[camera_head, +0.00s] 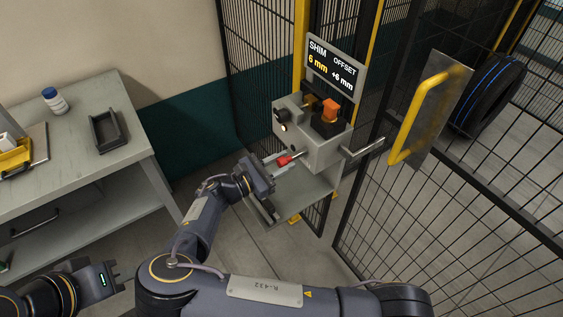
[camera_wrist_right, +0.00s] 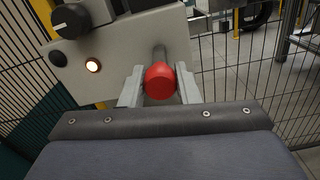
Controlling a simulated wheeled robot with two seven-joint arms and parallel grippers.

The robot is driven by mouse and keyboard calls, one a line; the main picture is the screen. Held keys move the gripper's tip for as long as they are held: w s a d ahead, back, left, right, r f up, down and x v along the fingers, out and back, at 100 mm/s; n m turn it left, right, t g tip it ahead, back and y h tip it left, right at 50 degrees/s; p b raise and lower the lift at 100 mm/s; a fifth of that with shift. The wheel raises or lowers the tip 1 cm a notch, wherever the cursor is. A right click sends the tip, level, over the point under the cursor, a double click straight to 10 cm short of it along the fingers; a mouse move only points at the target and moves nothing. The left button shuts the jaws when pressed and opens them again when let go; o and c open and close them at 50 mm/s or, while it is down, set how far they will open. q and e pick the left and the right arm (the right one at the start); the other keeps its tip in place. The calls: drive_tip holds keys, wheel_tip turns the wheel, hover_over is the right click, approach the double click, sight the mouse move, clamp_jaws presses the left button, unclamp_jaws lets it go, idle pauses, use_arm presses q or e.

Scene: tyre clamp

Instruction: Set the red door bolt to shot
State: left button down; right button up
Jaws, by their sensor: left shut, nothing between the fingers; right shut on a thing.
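The red door bolt's ball-shaped knob (camera_head: 284,161) sits on a thin metal rod coming out of the grey box (camera_head: 322,152) beside the mesh door. My right gripper (camera_head: 284,164) is shut on this knob. In the right wrist view the red knob (camera_wrist_right: 159,82) lies between the two fingers of the right gripper (camera_wrist_right: 160,88), with the rod running behind it into the box. My left gripper (camera_head: 115,276) is shut and empty at the lower left, away from the bolt. Its fingers show only small.
The mesh door carries a yellow handle (camera_head: 417,115). A sign (camera_head: 334,68) reading "SHIM 6 mm, OFFSET +6 mm" stands above the box, near an orange block (camera_head: 330,109). A workbench (camera_head: 65,185) with a bottle (camera_head: 54,99) and black tray (camera_head: 107,131) stands left. A lit button (camera_wrist_right: 93,66) is beside the rod.

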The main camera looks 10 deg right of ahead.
sight(294, 154)
clamp_jaws()
drive_tip(key=x, duration=0.4)
drive_tip(key=shift+d, duration=0.15)
drive_tip(key=shift+r, duration=0.1)
drive_tip(key=o, duration=0.6)
unclamp_jaws()
drive_tip(key=o, duration=0.3)
drive_tip(key=shift+w+d, duration=0.1)
